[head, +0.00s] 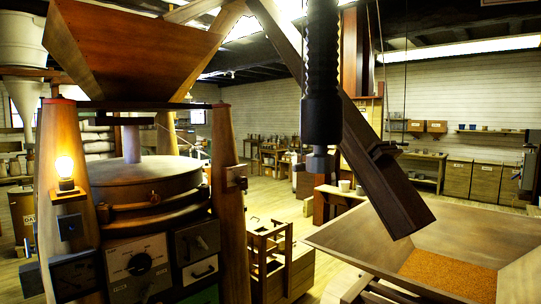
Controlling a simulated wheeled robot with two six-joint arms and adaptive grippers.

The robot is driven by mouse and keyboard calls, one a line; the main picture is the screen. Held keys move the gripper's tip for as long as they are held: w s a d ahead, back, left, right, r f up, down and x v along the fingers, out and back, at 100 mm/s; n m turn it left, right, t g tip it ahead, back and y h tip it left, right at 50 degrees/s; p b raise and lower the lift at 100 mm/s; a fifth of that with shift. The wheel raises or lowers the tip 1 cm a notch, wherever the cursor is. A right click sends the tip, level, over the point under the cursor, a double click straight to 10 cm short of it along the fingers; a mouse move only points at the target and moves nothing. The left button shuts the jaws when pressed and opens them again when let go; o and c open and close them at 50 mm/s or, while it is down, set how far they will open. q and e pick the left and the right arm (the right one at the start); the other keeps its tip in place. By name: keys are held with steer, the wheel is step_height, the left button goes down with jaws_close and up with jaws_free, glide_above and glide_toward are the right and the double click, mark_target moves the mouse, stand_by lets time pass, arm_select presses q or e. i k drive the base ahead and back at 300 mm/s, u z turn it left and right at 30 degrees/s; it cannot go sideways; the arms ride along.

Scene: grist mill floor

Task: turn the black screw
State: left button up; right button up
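A black upright shaft with a ribbed, thread-like upper part (321,60) hangs from the top edge of the head view, right of the middle. It looks like the black screw. Its lower part is a smooth, thicker black sleeve, with a short grey end piece (318,160) below. Its top is cut off by the picture edge. Neither of my grippers is in view, and nothing is seen touching the shaft.
A millstone casing (145,180) with a wooden hopper (135,45) stands at the left, with a dial panel (138,265) and a lit bulb (65,167). A slanted wooden chute (385,180) is right of the shaft, above a bin (380,240) of orange grain.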

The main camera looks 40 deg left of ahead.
mark_target(322, 110)
steer(key=u, duration=0.05)
steer(key=k, duration=0.4)
steer(key=u, duration=0.65)
steer(key=i, duration=0.5)
